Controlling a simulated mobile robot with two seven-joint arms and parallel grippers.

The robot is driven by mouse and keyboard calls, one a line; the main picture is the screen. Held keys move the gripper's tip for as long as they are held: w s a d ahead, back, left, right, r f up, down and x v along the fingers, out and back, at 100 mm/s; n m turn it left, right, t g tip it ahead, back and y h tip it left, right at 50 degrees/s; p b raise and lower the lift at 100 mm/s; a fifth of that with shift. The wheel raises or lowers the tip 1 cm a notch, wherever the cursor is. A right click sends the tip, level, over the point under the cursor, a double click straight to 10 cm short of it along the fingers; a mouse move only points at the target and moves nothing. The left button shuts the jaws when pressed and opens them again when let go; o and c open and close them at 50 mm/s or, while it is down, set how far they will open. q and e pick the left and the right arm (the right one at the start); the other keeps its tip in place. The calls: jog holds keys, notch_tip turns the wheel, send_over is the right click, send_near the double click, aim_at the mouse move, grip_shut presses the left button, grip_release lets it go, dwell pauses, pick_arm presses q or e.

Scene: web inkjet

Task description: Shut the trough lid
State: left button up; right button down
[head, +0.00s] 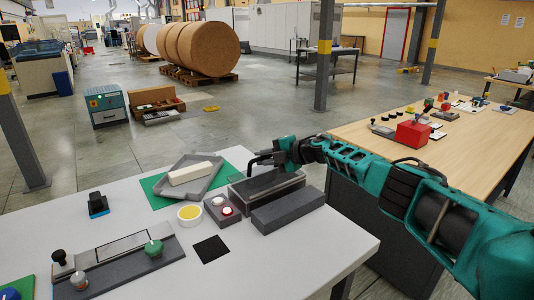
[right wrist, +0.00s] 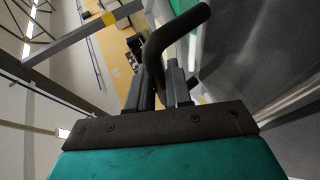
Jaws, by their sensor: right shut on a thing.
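The trough (head: 262,196) is a dark grey, low box on the white table. Its dark top shows below my right gripper (head: 264,158); I cannot tell how far the lid stands open, as the gripper and arm hide part of its far side. My right gripper is over the trough's far edge, its arm coming in from the right. It is shut on a black bent handle (right wrist: 168,45), which also shows between the fingers in the right wrist view. My left gripper is not in view.
A long grey block (head: 288,209) lies close in front of the trough. To the left are a small box with round buttons (head: 222,210), a yellow-topped roll (head: 189,214) and a grey tray (head: 206,184) with a white bar. A wooden table (head: 470,155) stands right.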

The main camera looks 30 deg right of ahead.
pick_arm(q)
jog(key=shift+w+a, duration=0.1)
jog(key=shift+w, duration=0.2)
pick_arm(e)
jog(key=shift+w+f+g+h, duration=0.3)
jog(key=shift+w+f+g, duration=0.15)
jog(key=shift+f+g, duration=0.15)
jog(key=shift+a, duration=0.1)
jog(key=c, duration=1.1)
grip_release()
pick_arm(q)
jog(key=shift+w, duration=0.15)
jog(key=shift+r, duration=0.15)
pick_arm(e)
jog(key=shift+s+d+r+p, duration=0.3)
jog(key=shift+s+r+p, duration=0.05)
jog(key=shift+p, duration=0.3)
jog(key=shift+p+v, duration=0.9)
jog(key=shift+v, duration=0.05)
jog(key=shift+s+d, duration=0.2)
jog(key=shift+s, duration=0.05)
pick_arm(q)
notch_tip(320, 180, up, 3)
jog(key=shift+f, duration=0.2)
pick_arm(e)
jog(key=v, duration=0.9)
jog(key=shift+r, duration=0.2)
